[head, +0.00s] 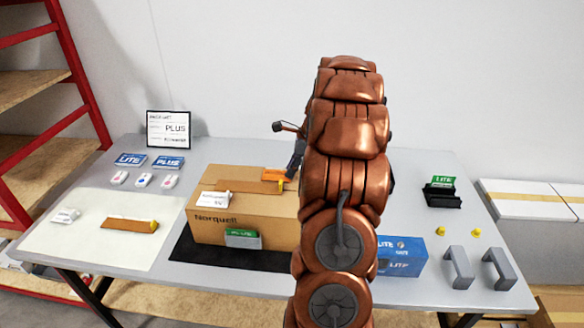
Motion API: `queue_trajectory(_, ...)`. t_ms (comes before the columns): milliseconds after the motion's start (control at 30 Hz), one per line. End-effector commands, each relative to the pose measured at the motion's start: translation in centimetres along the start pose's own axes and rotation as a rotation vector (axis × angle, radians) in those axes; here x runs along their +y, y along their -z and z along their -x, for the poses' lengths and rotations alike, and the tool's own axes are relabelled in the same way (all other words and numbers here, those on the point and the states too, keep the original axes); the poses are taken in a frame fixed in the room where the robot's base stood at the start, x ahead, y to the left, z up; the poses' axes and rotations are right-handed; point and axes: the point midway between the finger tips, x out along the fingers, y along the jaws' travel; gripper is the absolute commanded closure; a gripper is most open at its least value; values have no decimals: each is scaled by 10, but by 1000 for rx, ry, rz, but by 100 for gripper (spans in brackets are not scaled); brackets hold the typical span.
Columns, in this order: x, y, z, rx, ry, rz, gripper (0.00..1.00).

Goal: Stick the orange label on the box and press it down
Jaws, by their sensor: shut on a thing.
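The cardboard box (272,219), marked Norquell, stands on the dark mat (190,251) left of my arm. The orange label (274,174) is at the back right of the box's top; I cannot tell if it touches the top or is held just above it. My gripper (292,172) is shut at the label's right end, its fingers partly hidden behind my copper arm. A white label (214,199) is at the left of the top, and a green PLUS card (242,239) is at the box's front.
A pale sheet (85,240) at left holds a brown strip (130,224) and a small white piece (66,215). A PLUS sign (168,129) and blue cards (168,162) are behind. A blue LITE box (405,268), grey brackets (459,268) and a black holder (441,199) stand at right.

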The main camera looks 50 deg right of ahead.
Motion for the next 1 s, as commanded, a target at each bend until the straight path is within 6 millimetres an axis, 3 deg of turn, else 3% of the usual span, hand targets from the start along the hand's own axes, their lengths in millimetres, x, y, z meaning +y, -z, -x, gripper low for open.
queue_trajectory(133, 0, 0, 0, 0, 0, 0, 86)
queue_trajectory(167, 0, 0, 0, 0, 0, 0, 73)
queue_trajectory(433, 0, 0, 0, 0, 0, 0, 45)
queue_trajectory(1000, 0, -5, 11, 0, 1, 1, 45)
